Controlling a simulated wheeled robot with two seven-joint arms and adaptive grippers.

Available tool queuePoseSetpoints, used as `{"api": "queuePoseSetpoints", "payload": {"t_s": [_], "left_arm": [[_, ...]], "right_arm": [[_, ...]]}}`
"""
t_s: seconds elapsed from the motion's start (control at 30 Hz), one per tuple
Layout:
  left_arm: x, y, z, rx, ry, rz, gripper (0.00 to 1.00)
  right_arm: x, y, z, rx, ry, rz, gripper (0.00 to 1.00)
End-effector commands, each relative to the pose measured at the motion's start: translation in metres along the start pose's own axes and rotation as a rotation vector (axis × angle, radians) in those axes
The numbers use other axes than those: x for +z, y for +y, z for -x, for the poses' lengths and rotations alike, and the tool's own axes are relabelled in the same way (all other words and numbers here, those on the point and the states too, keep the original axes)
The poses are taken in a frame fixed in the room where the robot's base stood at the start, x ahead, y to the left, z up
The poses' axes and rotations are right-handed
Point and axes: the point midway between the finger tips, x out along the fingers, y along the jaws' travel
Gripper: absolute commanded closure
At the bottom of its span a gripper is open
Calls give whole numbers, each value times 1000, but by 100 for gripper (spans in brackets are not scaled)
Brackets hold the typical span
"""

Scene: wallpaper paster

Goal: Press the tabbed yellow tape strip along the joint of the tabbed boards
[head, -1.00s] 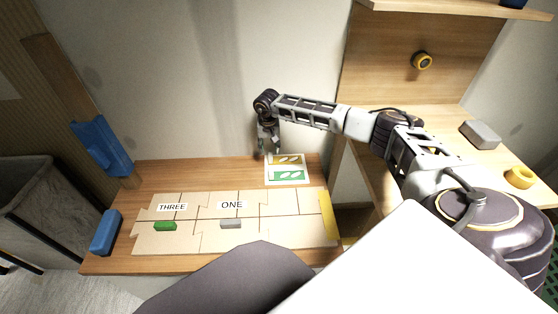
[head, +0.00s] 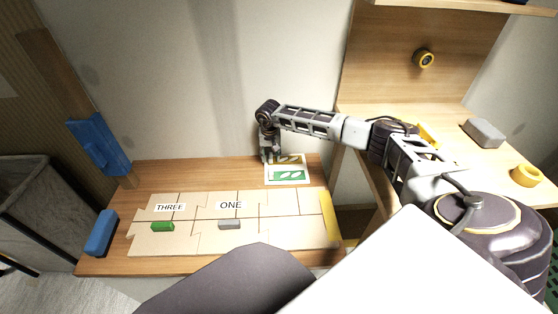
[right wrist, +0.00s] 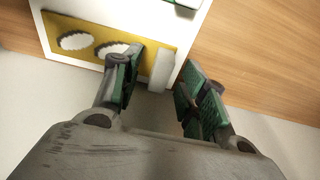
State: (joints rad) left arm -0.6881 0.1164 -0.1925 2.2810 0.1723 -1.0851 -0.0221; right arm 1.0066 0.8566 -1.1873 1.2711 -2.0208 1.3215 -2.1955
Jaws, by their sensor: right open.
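A white card (head: 270,180) lies at the back right of the table. It carries a yellow strip (head: 291,158) and a green strip (head: 288,175), both with pale oval shapes. In the right wrist view the yellow strip (right wrist: 65,30) has a pale tab (right wrist: 162,68) at its end. My right gripper (head: 269,159) points down at the card's left edge. Its fingers (right wrist: 160,85) are open, with the tab between them; contact cannot be told. The pale boards (head: 270,232) lie in front, with labels THREE and ONE, a green tab (head: 163,226) and a grey tab (head: 229,225). My left gripper is out of view.
A yellow strip (head: 329,216) lies along the boards' right end. The wall is close behind my right gripper. A side shelf at the right holds a grey block (head: 483,132) and a yellow ring (head: 526,175).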

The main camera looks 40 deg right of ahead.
Motion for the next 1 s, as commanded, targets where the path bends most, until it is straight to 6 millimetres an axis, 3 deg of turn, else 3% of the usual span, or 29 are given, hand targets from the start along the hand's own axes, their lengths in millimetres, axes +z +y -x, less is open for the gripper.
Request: {"api": "queuePoseSetpoints", "payload": {"t_s": [0.13,0.43,1.0], "left_arm": [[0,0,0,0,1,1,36],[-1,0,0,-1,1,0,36],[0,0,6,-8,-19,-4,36]], "right_arm": [[0,0,0,0,0,0,60],[0,0,0,0,0,0,98],[1,0,5,0,0,1,99]]}}
